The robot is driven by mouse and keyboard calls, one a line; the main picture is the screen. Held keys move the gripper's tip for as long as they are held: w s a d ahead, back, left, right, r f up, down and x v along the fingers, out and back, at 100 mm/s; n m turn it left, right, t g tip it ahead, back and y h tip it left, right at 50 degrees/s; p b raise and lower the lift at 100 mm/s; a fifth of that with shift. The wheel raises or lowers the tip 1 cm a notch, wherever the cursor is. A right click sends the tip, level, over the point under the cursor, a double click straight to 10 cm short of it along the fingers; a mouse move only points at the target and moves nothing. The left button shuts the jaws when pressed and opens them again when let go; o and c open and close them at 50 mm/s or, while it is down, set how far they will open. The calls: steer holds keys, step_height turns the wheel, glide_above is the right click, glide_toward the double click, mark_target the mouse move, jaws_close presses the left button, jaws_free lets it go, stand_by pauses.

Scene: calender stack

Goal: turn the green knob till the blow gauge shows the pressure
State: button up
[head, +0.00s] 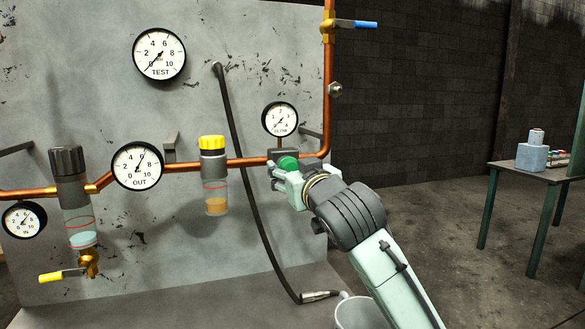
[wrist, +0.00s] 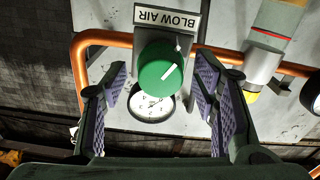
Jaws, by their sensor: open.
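The green knob (head: 288,163) sits on a block on the copper pipe, under the round white blow gauge (head: 280,119). In the wrist view the green knob (wrist: 160,68) has a white pointer line and a BLOW AIR label (wrist: 168,19) beside it. My gripper (head: 284,174) is at the knob. Its padded fingers (wrist: 162,80) are open, one on each side of the knob with gaps showing. The blow gauge (wrist: 153,108) is partly hidden by the knob in the wrist view. Its needle seems to point to the lower left in the head view, too small to read surely.
Test (head: 159,54) and out (head: 137,166) gauges are on the grey panel (head: 100,100). A yellow-capped filter (head: 213,144) and a hanging black hose (head: 237,150) are left of my gripper. A blue-handled valve (head: 352,23) is above right. A bucket (head: 358,313) stands below.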

steer(key=c, duration=1.2)
steer(key=shift+o, duration=0.2)
steer(key=shift+m, duration=0.3)
steer(key=m+p, duration=0.1)
steer(key=m, duration=0.4)
steer(key=shift+a, duration=0.1)
steer(key=m+p, duration=0.3)
steer(key=m, duration=0.3)
steer(key=shift+m, duration=0.3)
steer(key=o, duration=1.2)
steer(key=shift+c, duration=0.2)
